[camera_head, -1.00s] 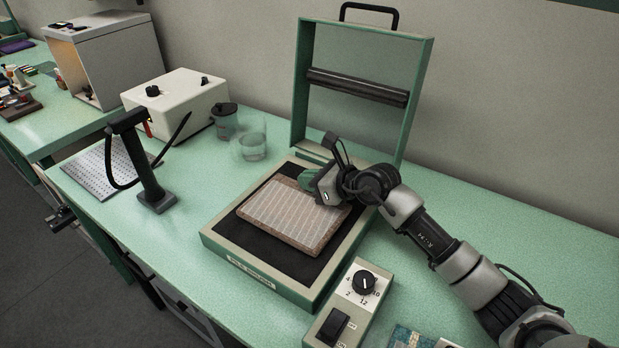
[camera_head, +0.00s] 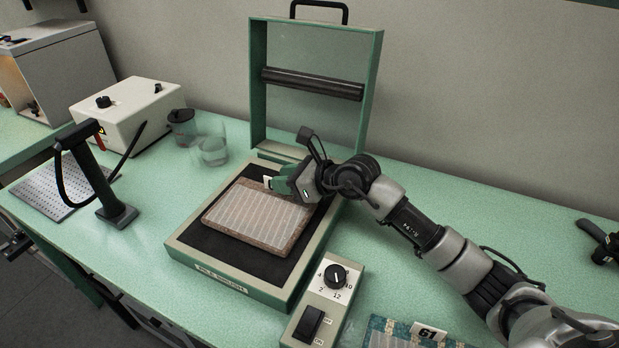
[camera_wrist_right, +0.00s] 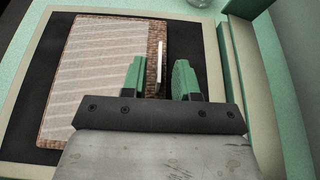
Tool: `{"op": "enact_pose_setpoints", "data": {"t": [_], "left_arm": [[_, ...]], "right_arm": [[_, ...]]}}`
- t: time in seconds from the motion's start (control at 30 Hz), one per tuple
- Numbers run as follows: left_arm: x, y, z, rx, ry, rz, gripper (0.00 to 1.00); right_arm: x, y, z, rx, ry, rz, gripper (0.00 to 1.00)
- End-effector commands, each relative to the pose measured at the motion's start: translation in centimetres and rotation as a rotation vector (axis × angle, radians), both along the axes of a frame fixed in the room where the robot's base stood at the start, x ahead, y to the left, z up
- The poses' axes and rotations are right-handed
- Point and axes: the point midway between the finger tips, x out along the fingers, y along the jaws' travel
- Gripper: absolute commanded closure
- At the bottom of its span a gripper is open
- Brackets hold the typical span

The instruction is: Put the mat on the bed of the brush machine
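The mat (camera_head: 252,216), brown with pale stripes, lies flat on the black bed (camera_head: 196,243) of the brush machine (camera_head: 174,248). The machine's lid (camera_head: 259,95) stands open behind it. My right gripper (camera_head: 275,184) is over the mat's far right part. In the right wrist view its two green fingers (camera_wrist_right: 159,78) are apart, with the mat (camera_wrist_right: 100,70) below and to the left. A thin white upright tag or edge (camera_wrist_right: 160,62) shows between the fingers; I cannot tell whether it touches them. My left gripper is not in view.
A control box (camera_head: 325,300) with a dial and switch stands at the machine's front right. A handheld tool on a stand (camera_head: 98,175), a white box (camera_head: 125,115) and clear cups (camera_head: 212,150) are to the left. A patterned sample labelled 61 (camera_head: 395,332) lies at the front. Table right of my arm is mostly clear.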

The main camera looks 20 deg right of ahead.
Motion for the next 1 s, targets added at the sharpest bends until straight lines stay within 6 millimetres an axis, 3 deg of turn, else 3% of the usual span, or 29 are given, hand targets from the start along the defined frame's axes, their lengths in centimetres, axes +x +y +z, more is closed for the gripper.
{"op": "enact_pose_setpoints", "data": {"t": [0.2, 0.4, 1.0], "left_arm": [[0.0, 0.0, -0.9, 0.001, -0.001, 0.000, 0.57], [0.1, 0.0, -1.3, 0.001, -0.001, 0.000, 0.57], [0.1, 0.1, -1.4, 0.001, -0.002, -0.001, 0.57]], "right_arm": [[-3.2, -3.3, 1.6, -0.004, -0.001, -0.002, 0.71], [-5.0, -5.1, 2.8, -0.002, 0.000, -0.001, 0.71], [-5.6, -5.5, 3.2, 0.001, 0.001, 0.000, 0.71]]}}
